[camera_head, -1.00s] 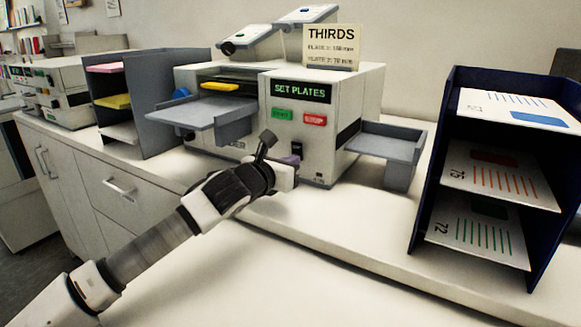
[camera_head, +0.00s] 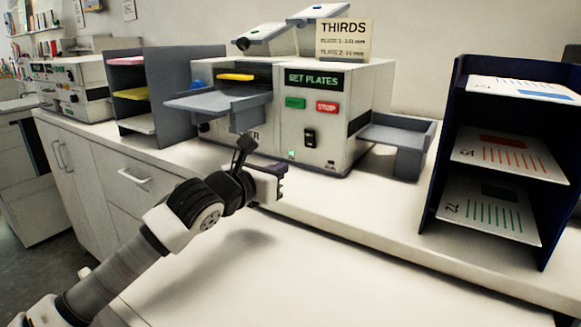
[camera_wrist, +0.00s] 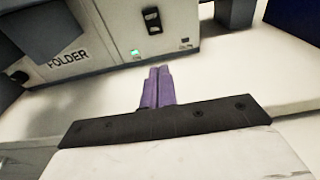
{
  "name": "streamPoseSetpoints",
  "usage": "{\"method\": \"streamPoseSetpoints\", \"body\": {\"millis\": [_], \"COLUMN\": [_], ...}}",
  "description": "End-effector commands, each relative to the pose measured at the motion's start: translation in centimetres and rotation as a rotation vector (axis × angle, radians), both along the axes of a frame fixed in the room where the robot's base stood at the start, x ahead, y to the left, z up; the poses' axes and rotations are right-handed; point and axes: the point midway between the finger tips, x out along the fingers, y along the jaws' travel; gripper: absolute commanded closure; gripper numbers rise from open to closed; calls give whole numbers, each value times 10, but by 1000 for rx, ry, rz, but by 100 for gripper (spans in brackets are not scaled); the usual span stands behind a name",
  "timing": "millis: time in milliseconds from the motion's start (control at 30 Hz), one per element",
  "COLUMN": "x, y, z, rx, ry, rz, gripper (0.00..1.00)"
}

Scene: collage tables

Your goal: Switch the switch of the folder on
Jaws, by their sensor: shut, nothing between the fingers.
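The folder (camera_head: 350,93) is a white machine on the counter with a display reading "SET PLATES", a green button and a red STOP button. Its black rocker switch (camera_head: 309,138) is on the lower front; it also shows in the wrist view (camera_wrist: 152,20). A small green light (camera_head: 291,154) glows low on the front, also visible in the wrist view (camera_wrist: 135,53). My gripper (camera_head: 284,181) is in front of and below the switch, apart from the machine. In the wrist view its purple fingers (camera_wrist: 158,86) are together and empty.
A grey feed tray (camera_head: 215,104) juts from the folder's left front and a grey output tray (camera_head: 400,132) from its right. A dark blue rack (camera_head: 447,150) with printed sheets stands at right. The front counter is clear.

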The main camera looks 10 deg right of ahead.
Motion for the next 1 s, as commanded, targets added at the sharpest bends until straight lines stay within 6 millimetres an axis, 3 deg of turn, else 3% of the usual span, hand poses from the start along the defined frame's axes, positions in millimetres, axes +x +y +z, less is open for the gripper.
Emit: {"method": "streamPoseSetpoints", "body": {"millis": [233, 700, 767, 867, 1000], "x": [-22, -27, -33, -58, -121], "y": [23, 25, 20, 9, 7], "z": [-5, -2, 8, 43, 119], "rx": [0, -6, -40, -156, -426], "ry": [0, -2, -9, -31, -84], "rz": [1, -5, -30, -112, -303], "gripper": [100, 100, 100, 100, 100]}}
